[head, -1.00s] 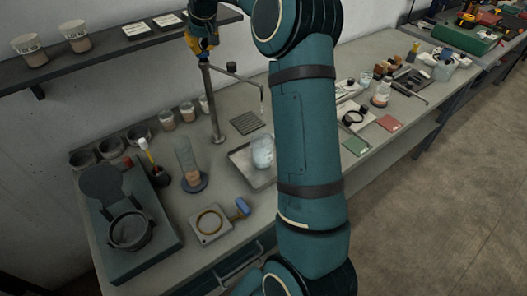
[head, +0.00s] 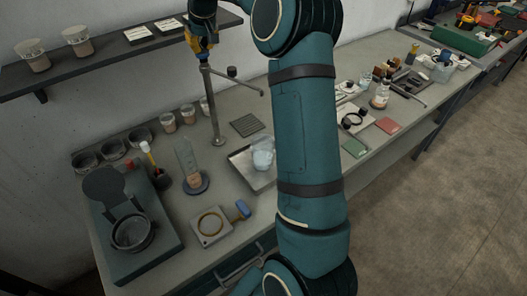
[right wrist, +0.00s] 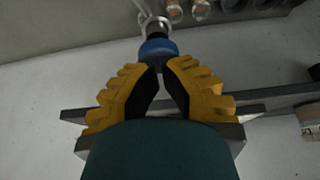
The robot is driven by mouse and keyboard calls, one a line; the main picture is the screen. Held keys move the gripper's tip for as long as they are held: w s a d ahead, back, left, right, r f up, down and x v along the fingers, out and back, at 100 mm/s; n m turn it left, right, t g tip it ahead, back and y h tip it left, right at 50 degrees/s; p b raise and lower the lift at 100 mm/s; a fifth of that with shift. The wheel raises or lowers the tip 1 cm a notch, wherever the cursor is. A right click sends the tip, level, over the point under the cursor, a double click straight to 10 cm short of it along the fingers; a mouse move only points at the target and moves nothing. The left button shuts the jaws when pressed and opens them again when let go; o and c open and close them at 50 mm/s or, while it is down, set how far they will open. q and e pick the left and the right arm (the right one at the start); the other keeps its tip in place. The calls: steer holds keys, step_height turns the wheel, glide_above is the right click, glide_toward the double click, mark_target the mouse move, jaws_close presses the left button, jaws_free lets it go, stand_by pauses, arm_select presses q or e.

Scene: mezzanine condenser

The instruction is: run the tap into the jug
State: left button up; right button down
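The tap (head: 215,105) is a grey metal post at the back of the bench, with a spout arm (head: 240,82) reaching right. Its blue knob (right wrist: 157,48) shows in the right wrist view. My right gripper (head: 203,45) is at the top of the post. In the right wrist view the yellow fingertips of my right gripper (right wrist: 159,70) close in on the knob's near side, apparently gripping it. The clear jug (head: 263,157) stands on a metal tray (head: 243,163) below the spout end. Its fill level is unclear. My left gripper is out of view.
My arm crosses the middle and hides part of the bench. A dark green unit with a round pot (head: 130,231), a cylinder on a round base (head: 189,160) and a square plate with a ring (head: 211,224) stand left and in front. A shelf (head: 110,55) is behind.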

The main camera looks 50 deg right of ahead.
steer(key=shift+r+p, duration=1.45)
steer(key=shift+r, duration=0.7)
